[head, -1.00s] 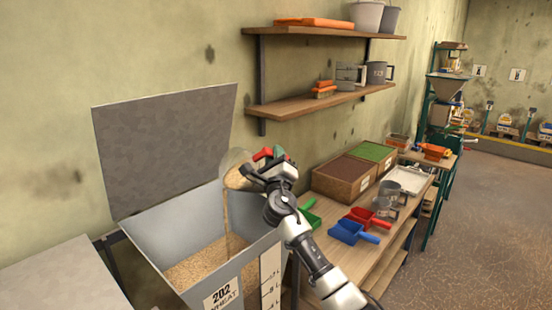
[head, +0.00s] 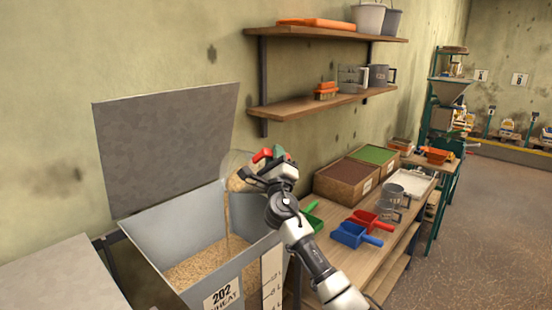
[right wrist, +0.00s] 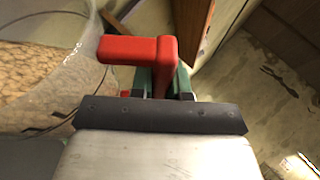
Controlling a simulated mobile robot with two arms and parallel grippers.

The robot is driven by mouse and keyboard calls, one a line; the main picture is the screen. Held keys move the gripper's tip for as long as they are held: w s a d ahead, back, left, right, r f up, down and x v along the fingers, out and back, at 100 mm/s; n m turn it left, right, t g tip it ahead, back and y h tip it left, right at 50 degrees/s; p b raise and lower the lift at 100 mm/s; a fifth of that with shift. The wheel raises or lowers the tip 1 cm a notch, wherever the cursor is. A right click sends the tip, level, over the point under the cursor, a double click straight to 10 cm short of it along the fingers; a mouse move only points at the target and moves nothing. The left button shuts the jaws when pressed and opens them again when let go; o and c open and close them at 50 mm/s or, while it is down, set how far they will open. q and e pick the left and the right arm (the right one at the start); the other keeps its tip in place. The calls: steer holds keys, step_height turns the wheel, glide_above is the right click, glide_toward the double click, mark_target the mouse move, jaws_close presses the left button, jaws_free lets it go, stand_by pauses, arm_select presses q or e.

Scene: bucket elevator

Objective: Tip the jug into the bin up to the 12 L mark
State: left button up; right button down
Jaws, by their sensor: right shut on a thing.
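The clear jug (head: 236,172) is tilted over the open bin, and a stream of grain falls from it. The grain heap (head: 205,262) lies inside the grey bin (head: 170,243), labelled 202 wheat. A white level scale (head: 272,278) with litre marks runs down the bin's front; 12 L is near its top. My right gripper (head: 264,162) is shut on the jug's red handle. In the right wrist view the red handle (right wrist: 140,50) sits between the fingers, with the clear jug wall (right wrist: 45,55) and grain at left. My left gripper is not in view.
The bin's raised lid (head: 165,150) stands behind it. A shelf (head: 300,105) hangs above. Floor at far right is clear.

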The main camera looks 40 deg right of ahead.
steer(key=shift+a+n+t+b, duration=0.45)
steer(key=shift+n+b, duration=0.25)
steer(key=shift+b, duration=0.45)
steer(key=shift+a+f+n+t+y+b, duration=0.2)
steer(key=shift+a+n+t+y+b, duration=0.15)
steer(key=shift+n+t+b, duration=0.25)
steer(key=shift+a+f+n+t+y+b, duration=0.25)
steer(key=shift+a+n+t+b, duration=0.1)
steer(key=shift+n+b, duration=0.35)
steer(key=shift+r, duration=0.1)
